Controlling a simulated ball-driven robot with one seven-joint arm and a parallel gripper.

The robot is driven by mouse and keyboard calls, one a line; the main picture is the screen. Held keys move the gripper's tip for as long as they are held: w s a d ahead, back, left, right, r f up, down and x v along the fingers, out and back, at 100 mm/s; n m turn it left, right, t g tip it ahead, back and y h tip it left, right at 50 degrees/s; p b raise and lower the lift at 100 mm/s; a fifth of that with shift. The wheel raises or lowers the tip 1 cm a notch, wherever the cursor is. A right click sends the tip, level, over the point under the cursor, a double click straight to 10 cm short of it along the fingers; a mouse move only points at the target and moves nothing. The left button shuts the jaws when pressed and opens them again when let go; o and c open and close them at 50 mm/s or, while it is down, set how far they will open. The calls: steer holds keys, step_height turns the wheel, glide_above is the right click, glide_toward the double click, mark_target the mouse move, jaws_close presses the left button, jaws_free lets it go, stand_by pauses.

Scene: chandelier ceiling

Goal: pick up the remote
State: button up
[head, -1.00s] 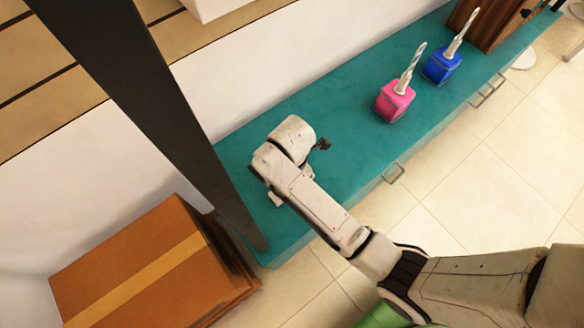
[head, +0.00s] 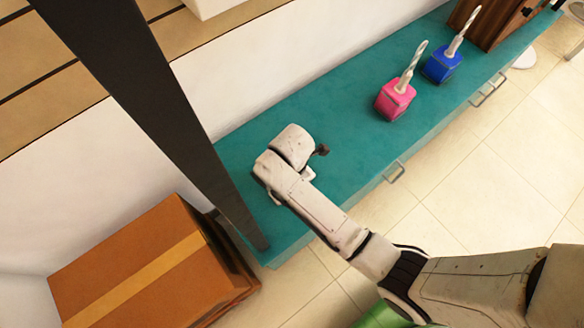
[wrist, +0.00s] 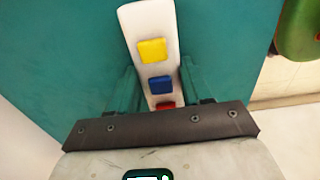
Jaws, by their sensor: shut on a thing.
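The remote (wrist: 150,22) is white with a yellow, a blue and a red button, and shows in the wrist view running up from my gripper. My gripper (wrist: 153,88) is shut on the remote, one finger on each side of it. The remote's near end is hidden behind the dark gripper plate. In the head view my arm's end covers the spot over the teal counter (head: 345,130), and the remote is hidden there. I cannot tell whether the remote is clear of the counter or touching it.
A pink block (head: 394,101) and a blue block (head: 442,64), each with a drill-like spiral piece on top, stand farther right on the counter. A brown box (head: 125,270) is at lower left. A white wall lies behind the counter. The counter's middle is clear.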

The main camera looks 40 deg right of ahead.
steer(key=c, duration=0.4)
steer(key=shift+r, duration=0.1)
steer(key=shift+r, duration=0.55)
steer(key=s+a+r+p, duration=0.2)
steer(key=s+a+r, duration=0.2)
steer(key=s+r, duration=0.85)
steer(key=w+d+f+m, duration=0.1)
steer(key=w+m, duration=0.4)
steer(key=m, duration=0.1)
steer(key=w+d+f+m, duration=0.1)
steer(key=w+m, duration=0.5)
steer(key=w+d+f+m, duration=0.1)
steer(key=w+d+m, duration=0.1)
steer(key=w+m, duration=0.4)
steer(key=shift+w+f, duration=0.25)
